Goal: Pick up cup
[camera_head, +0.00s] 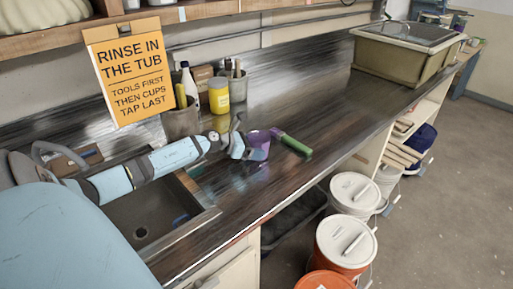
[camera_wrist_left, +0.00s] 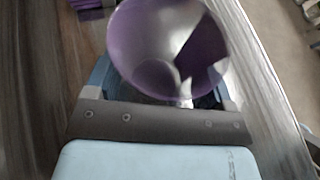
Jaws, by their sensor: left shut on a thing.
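A purple cup (camera_head: 258,139) is at the middle of the dark countertop in the head view, at the end of my left arm. My left gripper (camera_head: 240,146) is shut on it. In the left wrist view the cup (camera_wrist_left: 168,48) fills the space between the fingers, with its open mouth towards the camera and its inside empty. The head view does not clearly show whether the cup touches the counter. My right gripper is not in view.
A green-handled tool (camera_head: 293,144) lies just right of the cup. A grey pot (camera_head: 181,122) with tools, a yellow jar (camera_head: 219,96) and a white bottle stand behind. A sink (camera_head: 150,215) is at front left, a tub (camera_head: 400,52) at far right. Lidded buckets (camera_head: 346,240) stand on the floor.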

